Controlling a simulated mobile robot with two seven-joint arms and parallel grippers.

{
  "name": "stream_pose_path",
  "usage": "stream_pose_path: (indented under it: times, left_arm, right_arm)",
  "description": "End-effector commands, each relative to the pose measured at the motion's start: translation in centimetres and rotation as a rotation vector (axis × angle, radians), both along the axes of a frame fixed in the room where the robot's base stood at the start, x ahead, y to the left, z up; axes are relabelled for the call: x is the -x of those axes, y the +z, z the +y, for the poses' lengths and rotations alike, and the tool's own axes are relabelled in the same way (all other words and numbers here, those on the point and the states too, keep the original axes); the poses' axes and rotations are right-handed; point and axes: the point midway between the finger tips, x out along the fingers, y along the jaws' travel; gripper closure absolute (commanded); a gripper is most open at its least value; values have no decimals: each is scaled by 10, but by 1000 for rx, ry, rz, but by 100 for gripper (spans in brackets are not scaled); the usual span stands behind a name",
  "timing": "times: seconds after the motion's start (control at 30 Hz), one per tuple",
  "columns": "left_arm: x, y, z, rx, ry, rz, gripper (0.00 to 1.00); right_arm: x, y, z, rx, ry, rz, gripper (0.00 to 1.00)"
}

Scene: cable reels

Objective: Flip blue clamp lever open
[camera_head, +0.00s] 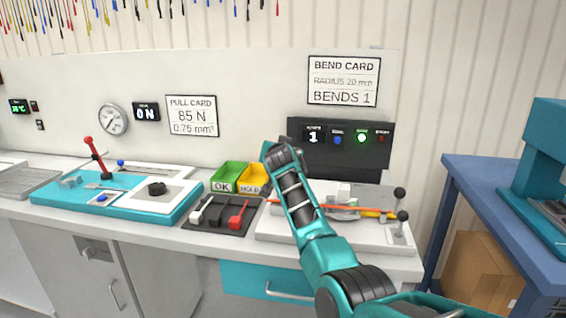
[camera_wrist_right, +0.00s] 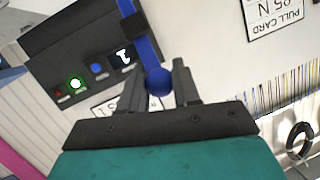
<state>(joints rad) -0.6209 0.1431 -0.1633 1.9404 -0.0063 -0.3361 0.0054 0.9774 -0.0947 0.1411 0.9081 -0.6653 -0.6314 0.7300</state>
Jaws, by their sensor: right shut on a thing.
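The blue clamp lever (camera_wrist_right: 146,48) shows in the right wrist view as a blue bar running down from the top edge to a round blue knob (camera_wrist_right: 158,82). My right gripper (camera_wrist_right: 158,75) is shut on the knob, with a dark finger on either side. In the head view my right arm reaches over the bend fixture (camera_head: 275,227) at the right of the bench. There the arm hides the blue lever and the gripper. My left gripper is not in view.
An orange-red cable (camera_head: 375,210) lies across the fixture, near posts with black knobs (camera_head: 402,215). A dark panel (camera_head: 375,152) with a lit green light stands behind. Green (camera_head: 227,174) and yellow (camera_head: 250,181) bins and a dark tray with levers (camera_head: 210,226) lie left of the arm.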

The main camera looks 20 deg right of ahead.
Motion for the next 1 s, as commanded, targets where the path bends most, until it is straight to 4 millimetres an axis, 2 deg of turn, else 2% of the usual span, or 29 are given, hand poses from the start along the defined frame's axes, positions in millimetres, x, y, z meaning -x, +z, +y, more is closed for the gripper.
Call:
stream_pose_path:
  times: [0.07, 0.23, 1.0]
  left_arm:
    - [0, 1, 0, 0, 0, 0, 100]
    - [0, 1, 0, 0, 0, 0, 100]
    - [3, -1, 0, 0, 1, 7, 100]
  right_arm:
    - [-5, 7, -3, -10, -1, 11, 100]
    - [-11, 10, -7, -45, -1, 73, 100]
    - [-27, 11, -17, -131, -1, 225, 100]
